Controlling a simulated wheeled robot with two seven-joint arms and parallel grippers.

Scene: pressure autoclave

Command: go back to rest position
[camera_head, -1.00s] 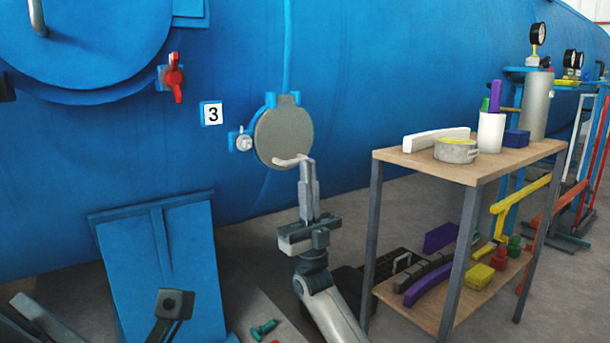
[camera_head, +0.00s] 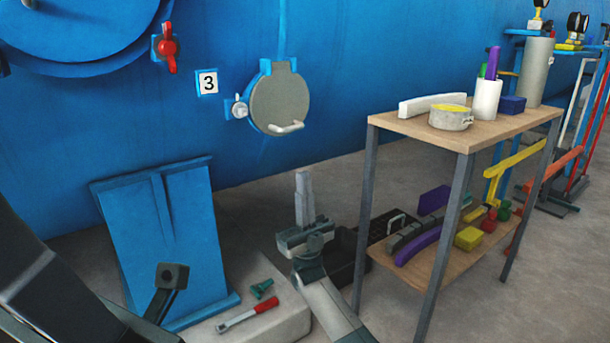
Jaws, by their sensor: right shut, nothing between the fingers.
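My right gripper (camera_head: 304,188) is in the lower middle of the head view, pointing up. Its fingers are together with nothing between them. It is below and apart from the round grey hatch (camera_head: 279,98) on the blue autoclave wall (camera_head: 240,150). The hatch lies against the wall, and its pale handle (camera_head: 287,128) is near its lower edge. A dark part of my left arm shows at the lower left edge; my left gripper is not visible.
A wooden two-shelf table (camera_head: 480,134) with several items stands close on the right. A blue panel (camera_head: 165,240) and a dark lever (camera_head: 171,277) are at lower left. A red-handled tool (camera_head: 250,313) lies on a pale block.

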